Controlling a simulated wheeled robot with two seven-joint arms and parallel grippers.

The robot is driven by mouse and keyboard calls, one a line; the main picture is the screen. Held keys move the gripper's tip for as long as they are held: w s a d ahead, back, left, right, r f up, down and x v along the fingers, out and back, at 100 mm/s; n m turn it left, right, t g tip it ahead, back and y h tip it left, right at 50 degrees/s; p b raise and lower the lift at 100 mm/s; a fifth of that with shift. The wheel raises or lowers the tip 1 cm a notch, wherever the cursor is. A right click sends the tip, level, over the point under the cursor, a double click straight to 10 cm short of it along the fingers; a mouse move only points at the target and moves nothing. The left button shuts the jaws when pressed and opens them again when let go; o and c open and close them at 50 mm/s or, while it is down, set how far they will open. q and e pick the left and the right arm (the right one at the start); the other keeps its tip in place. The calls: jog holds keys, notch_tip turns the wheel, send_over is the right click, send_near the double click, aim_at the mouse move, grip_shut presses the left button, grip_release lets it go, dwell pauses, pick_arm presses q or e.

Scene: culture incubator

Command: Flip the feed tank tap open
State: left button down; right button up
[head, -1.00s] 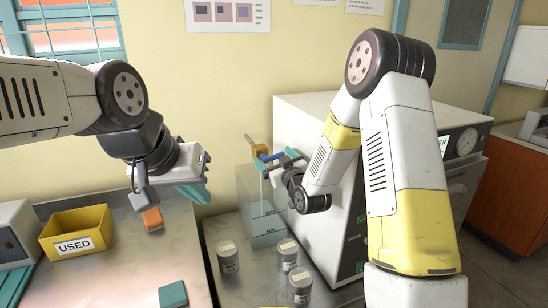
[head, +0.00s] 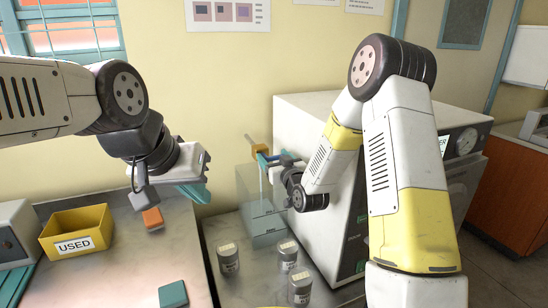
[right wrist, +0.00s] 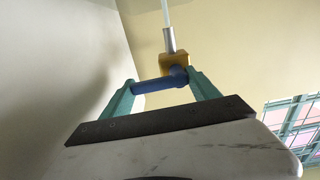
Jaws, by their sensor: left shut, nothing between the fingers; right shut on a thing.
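The feed tank (head: 262,228) is a clear box standing against the wall beside the white incubator. Its tap has a yellow body (head: 258,148) above the tank and a blue lever (head: 264,159). In the right wrist view the blue lever (right wrist: 155,85) lies crosswise between the teal fingers of my right gripper (right wrist: 165,90), below the yellow body (right wrist: 174,60). My right gripper is shut on this lever; in the head view the gripper (head: 276,159) is partly hidden by its wrist. My left gripper (head: 196,192) is shut and empty above the left bench.
The white incubator (head: 300,125) stands close to my right arm. Several labelled jars (head: 288,256) stand in front of the tank. A yellow USED bin (head: 100,222), an orange block (head: 153,218) and a teal block (head: 173,294) sit on the left bench.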

jog(key=shift+f+m, duration=0.1)
jog(key=shift+m, duration=0.2)
jog(key=o, duration=1.4)
jog(key=shift+c, duration=0.2)
jog(key=v, duration=0.7)
jog(key=shift+s+d, duration=0.15)
jog(key=shift+s, duration=0.2)
